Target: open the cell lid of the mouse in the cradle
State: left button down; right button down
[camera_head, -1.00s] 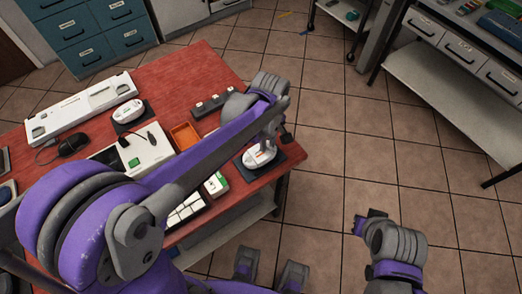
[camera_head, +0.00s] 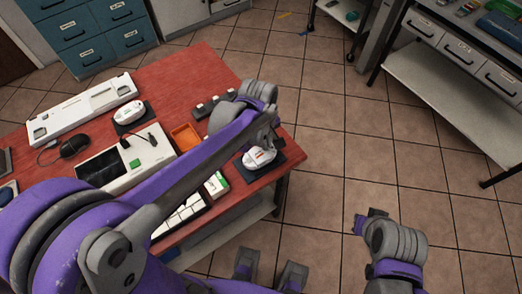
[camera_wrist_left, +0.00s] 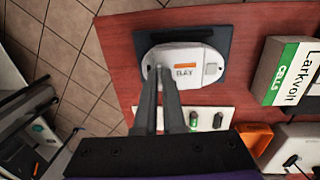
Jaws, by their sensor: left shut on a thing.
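The white mouse (camera_head: 259,158) lies in a dark cradle (camera_head: 290,157) at the table's right corner. In the left wrist view the mouse (camera_wrist_left: 206,58) shows an orange bar, the word BAY and a small grey square at its right end. My left gripper (camera_wrist_left: 160,57) reaches down over the left part of the mouse's top, its fingers close together and shut on a small part there, seemingly the cell lid's edge. The fingertips hide the gripped part. The lid looks flat on the mouse. My right gripper (camera_head: 359,224) hangs over the floor, far from the table; its jaws are unclear.
A cell box (camera_wrist_left: 286,72) stands right of the cradle in the wrist view, near an orange bin (camera_wrist_left: 256,137) and a white tray with cells (camera_wrist_left: 205,120).

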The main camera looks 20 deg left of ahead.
pick_arm(q)
jog(key=shift+s+a+r+t+h, duration=0.1)
jog(key=shift+r+t+h, duration=0.05)
jog(key=shift+t+h, duration=0.15)
jog(key=shift+s+a+r+t+h+p, duration=0.25)
jog(key=shift+s+r+t+h+p, duration=0.15)
jog(key=shift+t+h, duration=0.3)
jog(key=shift+s+a+r+t, duration=0.2)
jog(key=shift+a+t, duration=0.05)
jog(key=shift+t, duration=0.15)
jog(key=shift+s+r+t+h, duration=0.15)
jog(key=shift+t+h, duration=0.35)
jog(key=shift+h, duration=0.1)
